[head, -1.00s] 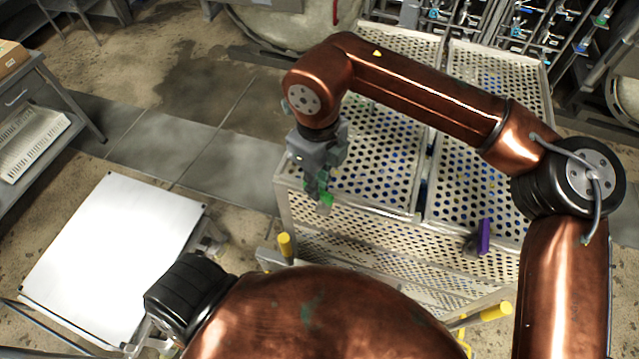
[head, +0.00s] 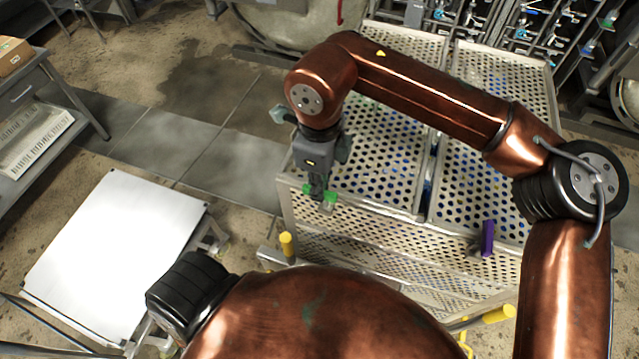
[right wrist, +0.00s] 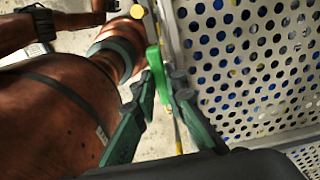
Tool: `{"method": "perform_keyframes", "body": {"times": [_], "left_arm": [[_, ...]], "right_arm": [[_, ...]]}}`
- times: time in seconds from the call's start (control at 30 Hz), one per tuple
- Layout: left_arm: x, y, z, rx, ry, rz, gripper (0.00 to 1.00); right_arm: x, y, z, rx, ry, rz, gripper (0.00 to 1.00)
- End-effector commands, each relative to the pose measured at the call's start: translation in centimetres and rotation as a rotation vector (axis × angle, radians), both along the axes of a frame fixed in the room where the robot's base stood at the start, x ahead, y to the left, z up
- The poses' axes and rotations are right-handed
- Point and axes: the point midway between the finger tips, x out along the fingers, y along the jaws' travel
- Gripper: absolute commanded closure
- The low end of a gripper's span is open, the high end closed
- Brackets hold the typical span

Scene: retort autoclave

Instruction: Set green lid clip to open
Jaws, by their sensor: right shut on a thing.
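The green lid clip (right wrist: 157,72) is a bright green piece at the edge of a perforated metal lid in the right wrist view. It shows small in the head view (head: 330,197), at the near left corner of the crate, partly hidden by the fingers. My right gripper (head: 319,193) points down at it from above and is shut on it. In the right wrist view, the dark green fingers of my right gripper (right wrist: 163,80) lie on both sides of the clip. I cannot tell the clip's exact angle. My left gripper is not in view.
The perforated crate (head: 380,238) has two lid panels side by side. A purple clip (head: 487,238) sits on its front edge, to the right. Yellow-ended handles (head: 286,244) stick out below. A white-topped table (head: 110,255) stands at left; floor between is clear.

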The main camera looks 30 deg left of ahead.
Motion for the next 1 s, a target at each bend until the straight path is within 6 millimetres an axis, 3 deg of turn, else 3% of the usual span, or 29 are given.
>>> {"method": "perform_keyframes", "body": {"times": [0.13, 0.17, 0.4, 0.77, 1.0], "left_arm": [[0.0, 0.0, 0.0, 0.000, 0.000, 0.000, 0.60], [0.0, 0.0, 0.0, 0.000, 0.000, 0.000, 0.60], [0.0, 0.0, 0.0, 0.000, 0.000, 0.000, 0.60], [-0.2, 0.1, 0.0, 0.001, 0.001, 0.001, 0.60], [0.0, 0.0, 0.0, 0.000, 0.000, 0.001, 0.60]], "right_arm": [[0.1, 0.1, 0.2, 0.004, -0.001, 0.000, 1.00], [0.1, 0.1, 0.2, 0.004, -0.001, 0.000, 0.87], [0.0, 0.0, 0.1, 0.002, 0.000, -0.001, 0.71], [0.0, 0.0, 0.6, 0.001, -0.001, -0.001, 0.71], [0.1, 0.1, 4.8, 0.003, -0.002, -0.003, 0.71]]}}
